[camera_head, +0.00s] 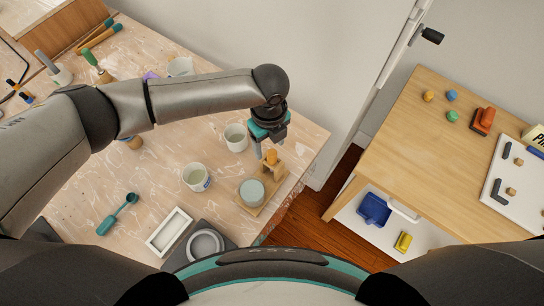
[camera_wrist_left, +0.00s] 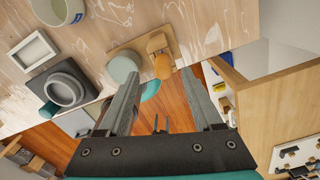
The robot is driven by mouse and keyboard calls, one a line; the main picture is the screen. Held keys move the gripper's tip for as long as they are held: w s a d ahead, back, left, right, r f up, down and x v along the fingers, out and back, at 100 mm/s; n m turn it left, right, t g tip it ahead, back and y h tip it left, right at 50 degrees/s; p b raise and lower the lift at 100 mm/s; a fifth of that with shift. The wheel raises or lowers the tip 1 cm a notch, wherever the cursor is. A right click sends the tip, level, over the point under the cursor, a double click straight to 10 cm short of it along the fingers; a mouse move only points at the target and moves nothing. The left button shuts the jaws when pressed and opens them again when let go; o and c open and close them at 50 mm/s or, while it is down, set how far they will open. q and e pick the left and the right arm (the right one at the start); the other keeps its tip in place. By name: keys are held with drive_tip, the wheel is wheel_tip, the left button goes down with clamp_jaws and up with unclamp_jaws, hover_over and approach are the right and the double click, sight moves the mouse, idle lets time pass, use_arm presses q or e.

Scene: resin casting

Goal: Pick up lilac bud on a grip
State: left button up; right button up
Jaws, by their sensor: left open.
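A small lilac thing (camera_head: 150,75) shows just behind my left forearm in the head view, partly hidden; I cannot tell whether it is the bud or what grip it has. My left gripper (camera_head: 269,149) is open and empty, well to the right of it, above an orange bud (camera_head: 271,157) on a wooden block. In the left wrist view the orange bud (camera_wrist_left: 162,65) appears between the spread fingertips (camera_wrist_left: 160,73), apart from them as far as I can tell. No lilac thing shows in the left wrist view. My right gripper is not in view.
A board (camera_head: 246,207) bears a grey-green round piece (camera_head: 252,192) beside the block. White cups (camera_head: 196,177) (camera_head: 236,137), a white frame (camera_head: 169,232) and a teal scoop (camera_head: 117,214) stand around the workbench. A second table (camera_head: 405,125) with coloured balls is at right, beyond a floor gap.

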sight(272, 153)
use_arm(q)
drive_tip(key=f, duration=0.3)
drive_tip(key=shift+s+d+f, duration=0.1)
drive_tip(key=shift+d+f, duration=0.15)
drive_tip(key=shift+d, duration=0.05)
drive_tip(key=shift+f+b, duration=0.3)
drive_tip(key=shift+f, duration=0.4)
clamp_jaws()
